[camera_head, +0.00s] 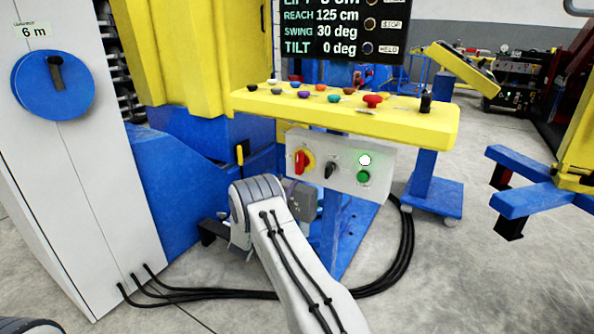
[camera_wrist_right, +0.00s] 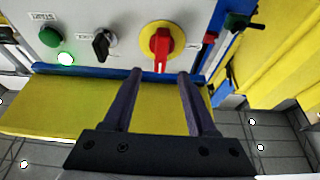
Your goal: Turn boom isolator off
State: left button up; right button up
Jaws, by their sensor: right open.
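The isolator, a red handle on a round yellow plate (camera_head: 304,161), is on the front of a grey panel (camera_head: 345,182) under the yellow console. The handle stands upright in the head view. It also shows in the right wrist view (camera_wrist_right: 161,42), upper middle. My right gripper (camera_wrist_right: 158,78) is open and empty; its two fingers point at the panel with the red handle beyond and between their tips, apart from it. In the head view my right wrist hides most of this gripper. The isolator's label is too small to read. My left gripper is out of view.
Beside the isolator are a black rotary switch (camera_head: 330,170), a green button (camera_head: 363,177) and a lit lamp (camera_head: 364,160). The yellow console (camera_head: 430,122) with several buttons overhangs the panel. A cabinet with a blue dial (camera_head: 53,85) stands left. Black cables (camera_head: 400,262) lie on the floor.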

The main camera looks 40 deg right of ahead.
aim_at(297, 164)
jog(key=x, duration=0.8)
jog(key=shift+w+d+r+b, duration=0.1)
jog(key=shift+w+d+b, duration=0.1)
jog(key=shift+b, duration=0.2)
grip_shut()
